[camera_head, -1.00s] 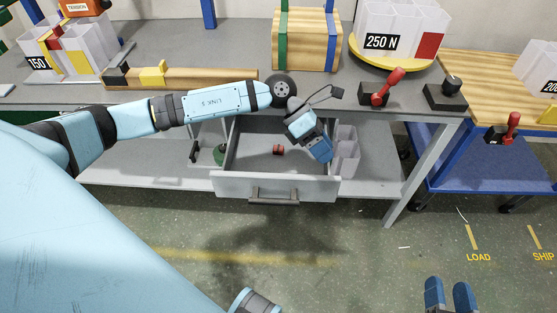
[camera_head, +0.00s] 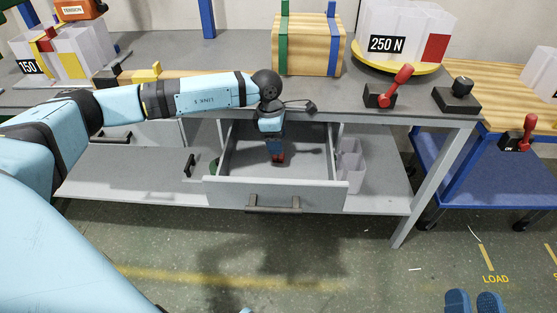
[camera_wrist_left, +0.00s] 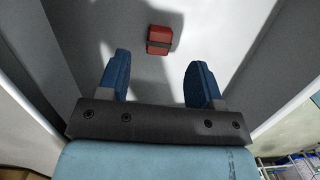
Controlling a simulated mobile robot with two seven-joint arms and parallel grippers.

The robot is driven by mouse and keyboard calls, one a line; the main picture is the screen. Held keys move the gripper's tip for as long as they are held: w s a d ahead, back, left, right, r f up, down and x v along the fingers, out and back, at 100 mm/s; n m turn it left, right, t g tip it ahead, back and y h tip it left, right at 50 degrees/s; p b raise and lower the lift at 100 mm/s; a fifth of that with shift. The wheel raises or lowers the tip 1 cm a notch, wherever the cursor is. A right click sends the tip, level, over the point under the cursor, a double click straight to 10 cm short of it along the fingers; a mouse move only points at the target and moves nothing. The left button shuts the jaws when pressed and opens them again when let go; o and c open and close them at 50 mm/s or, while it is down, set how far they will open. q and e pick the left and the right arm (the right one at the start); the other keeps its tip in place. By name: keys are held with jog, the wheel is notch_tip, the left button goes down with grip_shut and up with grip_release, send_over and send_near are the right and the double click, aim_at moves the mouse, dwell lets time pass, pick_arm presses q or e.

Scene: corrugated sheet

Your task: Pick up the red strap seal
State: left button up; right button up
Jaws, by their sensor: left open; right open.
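The red strap seal (camera_wrist_left: 159,40) is a small red block with a dark band, lying on the floor of the open drawer (camera_head: 245,192). In the head view the seal (camera_head: 277,157) shows just at the tips of my left gripper, partly covered by it. My left gripper (camera_head: 277,151) points down into the drawer. In the left wrist view its two blue fingers (camera_wrist_left: 157,75) are spread apart and empty, with the seal a little beyond them and roughly centred between them. My right gripper (camera_head: 474,298) is at the bottom right of the head view, open and empty, away from the workbench.
The drawer walls stand close around my left gripper. The grey bench top (camera_head: 230,50) is above, with a wooden block (camera_head: 308,45) wrapped in straps and a red-handled lever (camera_head: 390,88). Clear bins (camera_head: 350,165) stand right of the drawer. The floor in front is free.

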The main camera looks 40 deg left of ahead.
aim_at(279, 158)
pick_arm(q)
notch_tip(279, 158, down, 5)
jog(key=shift+w+d+f+b, duration=0.1)
jog(key=shift+d+f+b, duration=0.05)
jog(key=shift+b, duration=0.95)
pick_arm(e)
notch_tip(279, 158, down, 3)
jog(key=shift+w+a+f+g, duration=0.1)
jog(key=shift+a+g, duration=0.05)
jog(key=shift+g, duration=0.45)
pick_arm(q)
jog(key=c, duration=1)
